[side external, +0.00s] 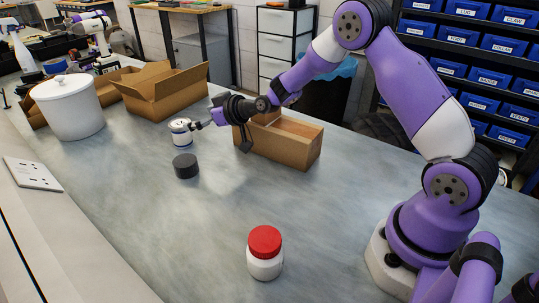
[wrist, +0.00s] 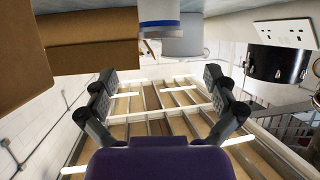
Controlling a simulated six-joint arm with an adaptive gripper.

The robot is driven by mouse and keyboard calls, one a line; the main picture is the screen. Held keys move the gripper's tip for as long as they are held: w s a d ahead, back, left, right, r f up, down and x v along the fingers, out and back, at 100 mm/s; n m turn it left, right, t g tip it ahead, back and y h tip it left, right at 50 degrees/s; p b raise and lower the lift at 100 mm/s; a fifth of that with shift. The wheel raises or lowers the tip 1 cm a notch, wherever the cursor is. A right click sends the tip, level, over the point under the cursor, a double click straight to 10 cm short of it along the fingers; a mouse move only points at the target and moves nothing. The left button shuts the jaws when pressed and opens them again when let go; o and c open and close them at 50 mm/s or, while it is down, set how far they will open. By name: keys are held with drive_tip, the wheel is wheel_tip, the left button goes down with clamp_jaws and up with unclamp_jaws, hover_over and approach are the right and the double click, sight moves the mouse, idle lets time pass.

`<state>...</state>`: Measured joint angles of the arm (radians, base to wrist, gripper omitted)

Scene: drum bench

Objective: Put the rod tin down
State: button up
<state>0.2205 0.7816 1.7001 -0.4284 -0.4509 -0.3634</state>
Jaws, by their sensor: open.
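A small white tin with a blue band (side external: 181,132), likely the rod tin, stands upright on the bench in the side view, just left of my gripper (side external: 202,125). No label on it can be read. In the wrist view the tin (wrist: 159,12) shows upside down at the top edge and is partly cut off. My gripper (wrist: 162,85) has its two fingers spread wide with nothing between them. The tin lies beyond the fingertips. Whether a finger touches it cannot be told.
A black cylinder (side external: 186,166) stands just in front of the tin. An open cardboard box (side external: 283,143) is close by, under my forearm. A white lidded drum (side external: 69,110) and another box (side external: 165,97) stand behind left. A red-capped jar (side external: 265,254) is nearer. The middle bench is clear.

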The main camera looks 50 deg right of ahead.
sight(178, 122)
drive_tip(key=shift+x, duration=4.6)
drive_tip(key=shift+a, duration=0.1)
drive_tip(key=shift+c, duration=0.4)
